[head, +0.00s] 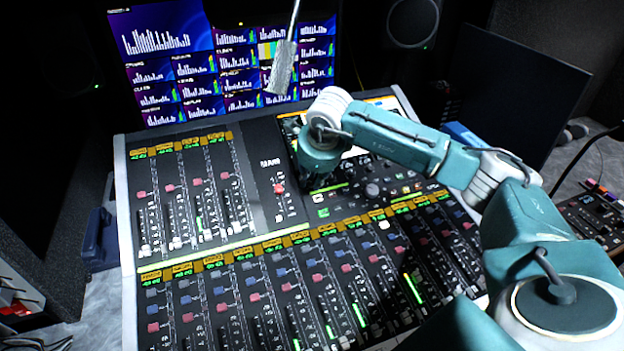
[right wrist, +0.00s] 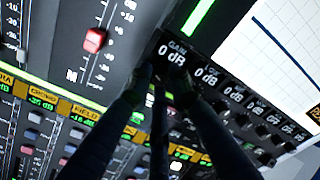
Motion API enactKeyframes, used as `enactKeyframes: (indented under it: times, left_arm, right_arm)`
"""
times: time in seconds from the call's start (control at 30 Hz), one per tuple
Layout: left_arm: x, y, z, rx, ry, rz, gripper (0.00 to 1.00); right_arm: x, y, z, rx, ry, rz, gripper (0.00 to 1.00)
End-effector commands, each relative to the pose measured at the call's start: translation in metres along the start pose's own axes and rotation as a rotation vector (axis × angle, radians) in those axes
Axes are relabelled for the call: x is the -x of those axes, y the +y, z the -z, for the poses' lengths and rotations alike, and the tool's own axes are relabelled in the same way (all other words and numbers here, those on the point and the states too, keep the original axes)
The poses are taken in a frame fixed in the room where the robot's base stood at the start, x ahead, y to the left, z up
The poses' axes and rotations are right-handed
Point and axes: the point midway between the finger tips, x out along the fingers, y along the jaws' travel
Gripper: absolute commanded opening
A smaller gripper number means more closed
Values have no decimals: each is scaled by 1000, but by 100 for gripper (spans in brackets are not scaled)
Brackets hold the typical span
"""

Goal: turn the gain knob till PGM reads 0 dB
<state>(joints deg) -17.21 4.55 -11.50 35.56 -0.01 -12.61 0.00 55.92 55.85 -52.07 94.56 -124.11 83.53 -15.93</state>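My right gripper (head: 320,158) is dark and points down at the centre section of the mixing console. Its dark fingers (right wrist: 165,82) also show in the right wrist view, with their tips just below a small readout (right wrist: 172,52) that says GAIN 0 dB. The gain knob itself is hidden or too dark to make out among the fingers. I cannot tell whether they touch or grip it. No PGM label is legible in either view. My left gripper is not in view.
The console (head: 128,220) has many faders. More small 0 dB readouts (right wrist: 206,75) run in a row right of the gain readout. A red-capped fader (right wrist: 95,40) stands left of the fingers. A grey object on a thin stem (head: 282,68) hangs before the monitor wall (head: 160,28).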

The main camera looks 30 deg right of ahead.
Motion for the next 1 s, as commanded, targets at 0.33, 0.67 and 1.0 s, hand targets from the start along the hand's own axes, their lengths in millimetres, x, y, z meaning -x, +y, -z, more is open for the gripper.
enactKeyframes:
  times: [0.33,0.67,1.0]
  left_arm:
    - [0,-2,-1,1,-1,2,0]
    - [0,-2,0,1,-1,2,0]
    - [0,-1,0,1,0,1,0]
  right_arm:
    - [2,-1,-1,-1,-4,2,34]
    - [46,-2,-2,-1,-7,5,34]
    - [109,-2,-2,-2,-7,7,34]
